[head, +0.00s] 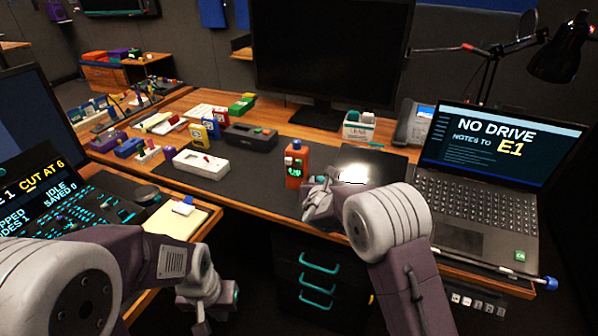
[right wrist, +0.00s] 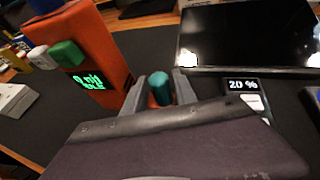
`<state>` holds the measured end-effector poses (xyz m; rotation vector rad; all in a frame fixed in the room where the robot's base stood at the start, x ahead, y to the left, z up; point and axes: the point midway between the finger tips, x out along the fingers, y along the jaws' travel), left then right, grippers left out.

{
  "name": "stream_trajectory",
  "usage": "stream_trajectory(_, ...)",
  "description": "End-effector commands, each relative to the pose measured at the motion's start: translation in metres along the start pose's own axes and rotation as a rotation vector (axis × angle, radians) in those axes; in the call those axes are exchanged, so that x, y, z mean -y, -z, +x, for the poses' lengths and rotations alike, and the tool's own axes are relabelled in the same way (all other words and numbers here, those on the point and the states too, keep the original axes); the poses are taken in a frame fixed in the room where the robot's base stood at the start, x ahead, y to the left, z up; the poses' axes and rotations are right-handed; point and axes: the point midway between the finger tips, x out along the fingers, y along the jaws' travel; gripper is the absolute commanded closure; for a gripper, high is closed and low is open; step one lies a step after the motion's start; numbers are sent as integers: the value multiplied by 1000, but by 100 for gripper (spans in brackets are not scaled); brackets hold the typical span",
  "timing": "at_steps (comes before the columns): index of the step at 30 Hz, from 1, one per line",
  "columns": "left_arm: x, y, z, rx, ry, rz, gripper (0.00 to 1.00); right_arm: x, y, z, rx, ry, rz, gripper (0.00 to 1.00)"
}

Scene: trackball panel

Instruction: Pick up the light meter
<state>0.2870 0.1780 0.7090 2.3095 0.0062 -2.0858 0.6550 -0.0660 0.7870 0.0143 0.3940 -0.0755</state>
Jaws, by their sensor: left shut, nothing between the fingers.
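An orange handheld device with lit green digits, apparently the light meter (head: 297,165), stands upright near the desk's front edge. In the right wrist view the orange device (right wrist: 98,50) is large at the upper left, outside the fingers. My right gripper (head: 318,200) is just right of it and nearer the edge. Its fingers (right wrist: 162,85) are apart, with a small teal cylinder (right wrist: 160,88) showing between them; I cannot tell whether they touch it. My left gripper (head: 205,305) hangs low at the lower left, shut and empty, partly hidden by my arm.
A glossy dark panel (head: 378,168) lies right of the orange device. A small unit reading 20 % (right wrist: 246,95) is beside it. A laptop (head: 480,190) stands at right. A white box (head: 200,162) and coloured cases lie left on the dark mat.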

Motion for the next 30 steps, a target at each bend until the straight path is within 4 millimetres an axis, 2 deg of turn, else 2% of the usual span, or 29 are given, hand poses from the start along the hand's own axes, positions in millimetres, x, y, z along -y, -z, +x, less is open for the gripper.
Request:
stream_trajectory(7,0,0,0,0,0,0,100,0,0,4,0,0,0,66)
stream_trajectory(8,0,0,0,0,0,0,100,0,0,4,0,0,0,72)
stream_trajectory(11,0,0,0,0,0,0,100,0,0,4,0,0,0,100)
stream_trajectory(22,0,0,-2,0,0,0,100,0,-5,2,1,0,2,100)
stream_trajectory(26,0,1,-8,0,0,0,100,0,-20,-4,4,0,3,100)
stream_trajectory(30,0,2,-18,0,0,0,100,0,-45,-14,4,0,4,100)
